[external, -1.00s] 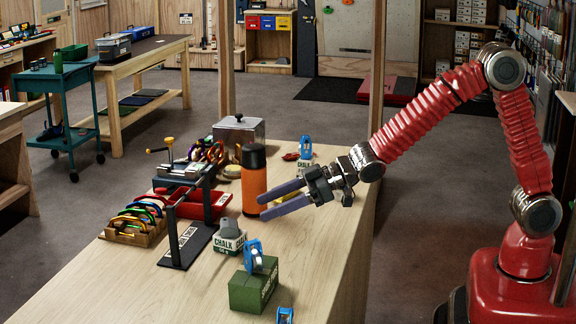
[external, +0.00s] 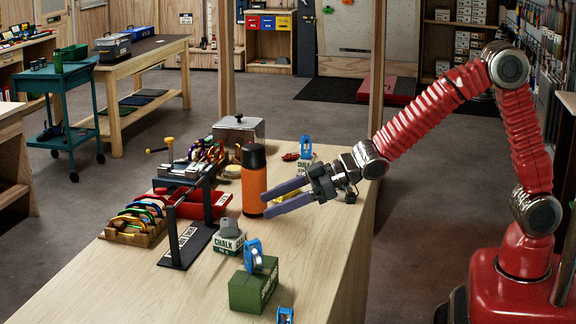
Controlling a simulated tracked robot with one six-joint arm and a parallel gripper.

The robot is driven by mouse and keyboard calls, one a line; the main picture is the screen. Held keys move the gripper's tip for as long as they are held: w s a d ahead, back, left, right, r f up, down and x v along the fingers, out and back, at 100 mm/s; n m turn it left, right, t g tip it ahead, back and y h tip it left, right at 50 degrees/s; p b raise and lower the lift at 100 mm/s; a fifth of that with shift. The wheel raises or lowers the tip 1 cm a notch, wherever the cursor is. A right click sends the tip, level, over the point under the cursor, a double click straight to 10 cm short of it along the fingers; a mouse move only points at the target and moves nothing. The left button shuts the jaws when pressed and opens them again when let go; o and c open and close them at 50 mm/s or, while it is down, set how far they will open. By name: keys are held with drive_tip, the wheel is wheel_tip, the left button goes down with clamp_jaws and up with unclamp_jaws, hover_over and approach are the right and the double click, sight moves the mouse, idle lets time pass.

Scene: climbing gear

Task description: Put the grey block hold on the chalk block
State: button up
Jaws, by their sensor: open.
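The grey block hold (external: 229,227) rests on top of the white and green chalk block (external: 228,246), which stands on the wooden table near its middle. My gripper (external: 266,205) is open and empty. It is above the table, to the right of and farther back than the chalk block, and apart from the hold. Its two purple fingers point left, close to the orange flask.
The orange flask (external: 254,184) stands just beyond my fingertips. A green block (external: 253,289) with a blue pulley (external: 253,256) on it is in front. A dark stand (external: 187,240) and a carabiner rack (external: 133,228) are at left. Bare table lies right of the chalk block.

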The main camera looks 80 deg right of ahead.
drive_tip(key=s+d+r+m+g+h, duration=0.1)
drive_tip(key=s+d+r+m+h, duration=0.15)
drive_tip(key=s+d, duration=0.4)
drive_tip(key=s+d+r+m+g+h, duration=0.1)
drive_tip(key=s+d+r+h, duration=0.1)
drive_tip(key=s+d+r, duration=0.35)
drive_tip(key=s+d+f+g, duration=0.2)
drive_tip(key=s, duration=1.1)
drive_tip(key=s+d+f+g, duration=0.1)
drive_tip(key=s+g, duration=0.1)
drive_tip(key=s, duration=1.2)
drive_tip(key=shift+d+f+m+g, duration=0.35)
drive_tip(key=shift+d+m+g, duration=0.05)
drive_tip(key=shift+m, duration=0.05)
